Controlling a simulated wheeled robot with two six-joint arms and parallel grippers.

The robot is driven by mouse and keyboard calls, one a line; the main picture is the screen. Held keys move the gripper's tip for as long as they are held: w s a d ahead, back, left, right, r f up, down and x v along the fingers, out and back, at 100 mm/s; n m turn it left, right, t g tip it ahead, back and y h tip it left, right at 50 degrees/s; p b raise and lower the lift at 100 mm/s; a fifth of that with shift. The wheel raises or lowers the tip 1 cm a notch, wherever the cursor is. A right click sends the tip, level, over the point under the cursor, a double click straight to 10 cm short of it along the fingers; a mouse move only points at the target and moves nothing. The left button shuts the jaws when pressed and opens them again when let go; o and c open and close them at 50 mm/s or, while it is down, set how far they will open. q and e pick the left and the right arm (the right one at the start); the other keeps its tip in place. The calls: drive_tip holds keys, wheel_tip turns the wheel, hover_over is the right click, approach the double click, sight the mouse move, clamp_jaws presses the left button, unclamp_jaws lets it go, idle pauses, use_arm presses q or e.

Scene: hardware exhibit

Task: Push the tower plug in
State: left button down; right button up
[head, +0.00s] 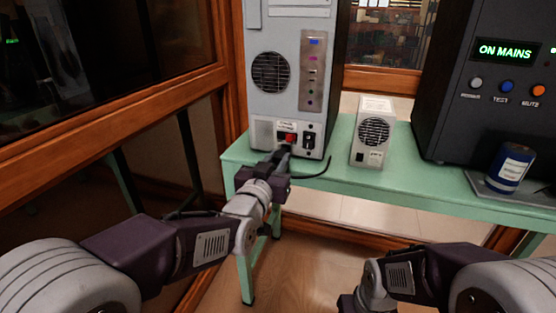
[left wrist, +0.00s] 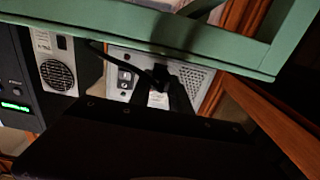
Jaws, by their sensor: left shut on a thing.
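The grey computer tower (head: 287,75) stands on the green table with its back panel facing me. Low on that panel are a red part (head: 290,138) and a black switch or socket (head: 309,141). My left gripper (head: 282,157) is shut on the black plug, close in front of the panel's lower part. In the left wrist view the dark fingers (left wrist: 168,92) hold the plug (left wrist: 160,72) against or just short of the tower's panel (left wrist: 196,74). I cannot tell whether it is seated. My right arm's end (head: 350,302) is at the bottom edge, its jaws not clear.
The plug's black cable (head: 318,172) trails right over the edge of the green table (head: 420,185). A small grey fan unit (head: 373,133) stands right of the tower. A large black cabinet (head: 490,85) reads ON MAINS. A blue can (head: 509,167) stands at the right.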

sight(282, 151)
idle(0.4)
use_arm(q)
drive_tip(key=x, duration=0.3)
drive_tip(key=shift+s+r, duration=0.1)
drive_tip(key=c, duration=1.4)
unclamp_jaws()
drive_tip(key=shift+o, duration=1)
